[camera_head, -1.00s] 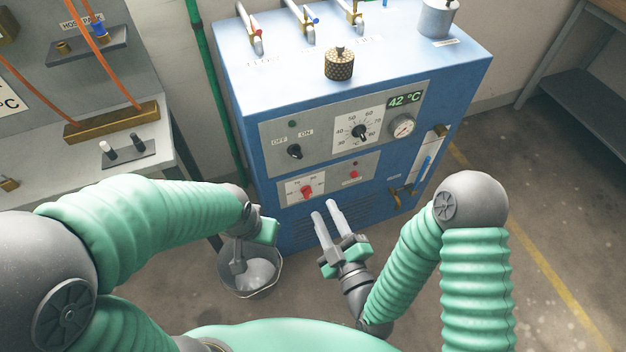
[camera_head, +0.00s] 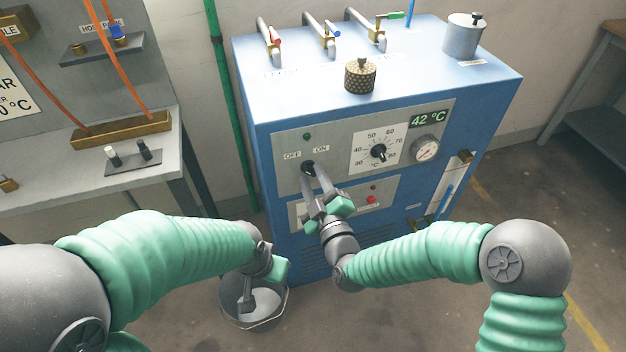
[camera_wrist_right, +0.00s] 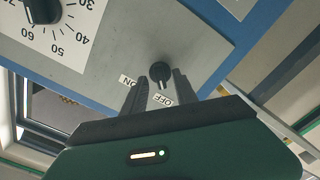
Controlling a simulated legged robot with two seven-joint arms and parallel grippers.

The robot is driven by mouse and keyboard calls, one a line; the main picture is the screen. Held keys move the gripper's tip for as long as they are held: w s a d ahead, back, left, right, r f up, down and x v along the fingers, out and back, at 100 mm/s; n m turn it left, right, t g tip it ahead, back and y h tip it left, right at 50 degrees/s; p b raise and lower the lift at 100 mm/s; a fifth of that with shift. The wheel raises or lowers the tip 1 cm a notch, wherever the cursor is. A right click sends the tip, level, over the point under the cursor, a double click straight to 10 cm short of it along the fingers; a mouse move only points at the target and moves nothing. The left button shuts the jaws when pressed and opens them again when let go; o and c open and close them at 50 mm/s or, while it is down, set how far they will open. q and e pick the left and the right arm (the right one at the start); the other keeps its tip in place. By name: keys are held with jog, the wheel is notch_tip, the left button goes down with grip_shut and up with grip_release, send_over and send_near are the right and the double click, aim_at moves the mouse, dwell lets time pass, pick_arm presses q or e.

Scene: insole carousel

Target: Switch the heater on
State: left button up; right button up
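The heater is a blue cabinet (camera_head: 385,75) with a grey front panel. Its black OFF/ON knob (camera_head: 308,167) is partly hidden by my right gripper (camera_head: 316,178) in the head view. In the right wrist view the knob (camera_wrist_right: 160,72) shows between the spread fingertips of my right gripper (camera_wrist_right: 158,84), with a gap visible beside it. Its pointer mark faces the OFF label (camera_wrist_right: 160,99); the ON label (camera_wrist_right: 126,80) is to the left. The lamp (camera_head: 307,136) above the knob looks dark. My left gripper (camera_head: 247,300) hangs over a bucket; its finger opening is unclear.
A temperature dial (camera_head: 379,152), a gauge (camera_head: 425,148) and a 42 °C display (camera_head: 430,120) are right of the knob. A red knob panel (camera_head: 384,193) lies below. The bucket (camera_head: 283,308) stands on the floor. A grey bench (camera_head: 50,190) is at left.

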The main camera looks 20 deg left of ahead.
jog(key=shift+w+a, duration=0.25)
jog(key=shift+a, duration=0.25)
jog(key=shift+d, duration=0.3)
jog(key=c, duration=0.3)
grip_shut()
